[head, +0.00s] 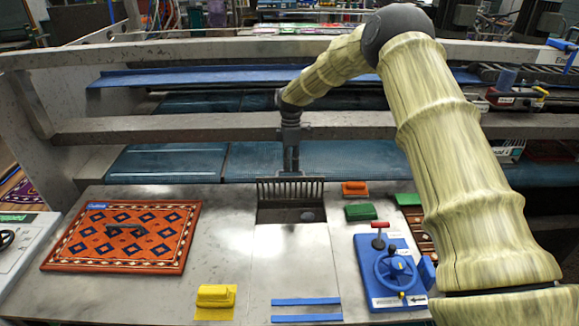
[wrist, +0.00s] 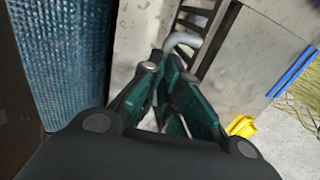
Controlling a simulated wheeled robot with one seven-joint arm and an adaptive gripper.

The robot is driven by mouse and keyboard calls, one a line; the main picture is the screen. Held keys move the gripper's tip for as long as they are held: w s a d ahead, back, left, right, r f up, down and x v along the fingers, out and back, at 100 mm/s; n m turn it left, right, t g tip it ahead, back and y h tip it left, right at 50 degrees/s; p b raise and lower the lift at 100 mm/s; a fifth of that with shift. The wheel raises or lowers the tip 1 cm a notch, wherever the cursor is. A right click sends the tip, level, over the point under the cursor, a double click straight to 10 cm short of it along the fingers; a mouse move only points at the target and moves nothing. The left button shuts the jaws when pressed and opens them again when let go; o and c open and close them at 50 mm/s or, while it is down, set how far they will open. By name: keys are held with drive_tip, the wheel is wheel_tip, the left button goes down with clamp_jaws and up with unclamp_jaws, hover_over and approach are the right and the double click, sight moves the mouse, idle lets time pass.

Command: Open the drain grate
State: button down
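The drain grate (head: 290,190) is a dark, comb-like grate standing raised, about upright, at the back edge of the drain opening (head: 285,215) in the steel table. The opening shows below it, with a small grey round thing inside. In the wrist view part of the grate's dark bars (wrist: 205,18) and a grey bent handle (wrist: 183,40) show. My gripper (head: 291,175) is just behind and above the grate. In the wrist view its teal-padded fingers (wrist: 164,62) close in around the handle's end and appear shut on it; the exact contact is partly hidden.
A red patterned rug (head: 85,240) lies at left on the table. A yellow brush (head: 216,296) and blue strips (head: 306,302) are at the front. A blue valve panel (head: 375,290), a green block (head: 361,212) and an orange block (head: 355,188) are at right. Steel rails (head: 200,128) run behind.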

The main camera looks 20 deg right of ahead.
drive_tip(key=shift+s+a+f, duration=0.1)
drive_tip(key=shift+s+f, duration=0.1)
drive_tip(key=shift+f, duration=0.35)
drive_tip(key=shift+s+a+f, duration=0.1)
drive_tip(key=shift+s+f, duration=0.05)
drive_tip(key=shift+f, duration=0.4)
drive_tip(key=shift+d, duration=0.1)
drive_tip(key=c, duration=1.7)
unclamp_jaws()
drive_tip(key=shift+o, duration=0.9)
drive_tip(key=shift+w+d+f, duration=0.1)
drive_tip(key=shift+w+f, duration=0.1)
drive_tip(key=shift+w, duration=0.3)
drive_tip(key=shift+s+r, duration=0.2)
drive_tip(key=shift+r, duration=0.5)
wheel_tip(320, 180, up, 6)
drive_tip(key=w, duration=0.2)
drive_tip(key=shift+d, duration=0.35)
drive_tip(key=shift+a, duration=0.1)
